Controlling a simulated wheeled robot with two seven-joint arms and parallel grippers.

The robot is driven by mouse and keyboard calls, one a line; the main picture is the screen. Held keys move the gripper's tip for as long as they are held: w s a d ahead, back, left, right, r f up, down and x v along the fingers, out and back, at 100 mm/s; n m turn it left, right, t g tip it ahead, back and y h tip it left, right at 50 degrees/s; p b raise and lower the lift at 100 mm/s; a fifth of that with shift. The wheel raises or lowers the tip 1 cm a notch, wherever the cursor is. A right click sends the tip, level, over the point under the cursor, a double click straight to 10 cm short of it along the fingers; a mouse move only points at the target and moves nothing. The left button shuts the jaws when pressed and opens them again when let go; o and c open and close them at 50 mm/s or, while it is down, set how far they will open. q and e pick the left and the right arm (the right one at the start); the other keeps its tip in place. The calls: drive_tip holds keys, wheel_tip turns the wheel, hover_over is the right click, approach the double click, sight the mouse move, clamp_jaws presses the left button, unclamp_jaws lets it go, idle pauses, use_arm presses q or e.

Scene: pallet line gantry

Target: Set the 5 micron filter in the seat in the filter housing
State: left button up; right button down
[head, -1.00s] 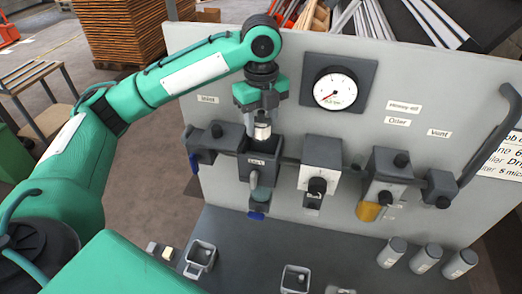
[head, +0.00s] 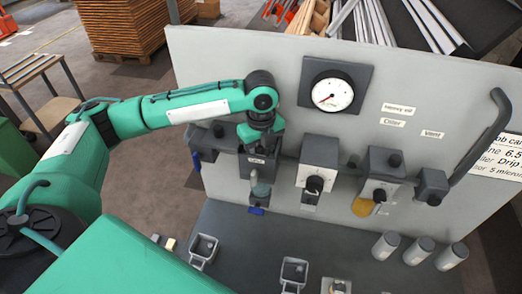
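The filter housing (head: 258,164) is a dark labelled block on the grey panel, with a clear bowl (head: 261,187) and a blue tap below it. My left gripper (head: 260,145) points down right at the top of the housing, its fingertips largely hidden there. The 5 micron filter does not show; the gripper and housing hide that spot. I cannot tell whether the fingers are open or shut, or whether the filter is fully seated. My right gripper is not in view.
To the right on the panel are a regulator (head: 319,160), a lubricator with an amber bowl (head: 377,175), a valve (head: 432,186) and a pressure gauge (head: 331,92). Three grey cylinders (head: 419,250) and two open square holders (head: 293,272) stand on the bench.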

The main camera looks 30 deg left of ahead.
use_arm(q)
drive_tip(key=o, duration=0.7)
drive_tip(key=shift+f, duration=0.1)
wheel_tip(320, 180, up, 11)
drive_tip(key=b, duration=0.4)
drive_tip(key=shift+b, duration=0.35)
drive_tip(key=shift+r, duration=0.65)
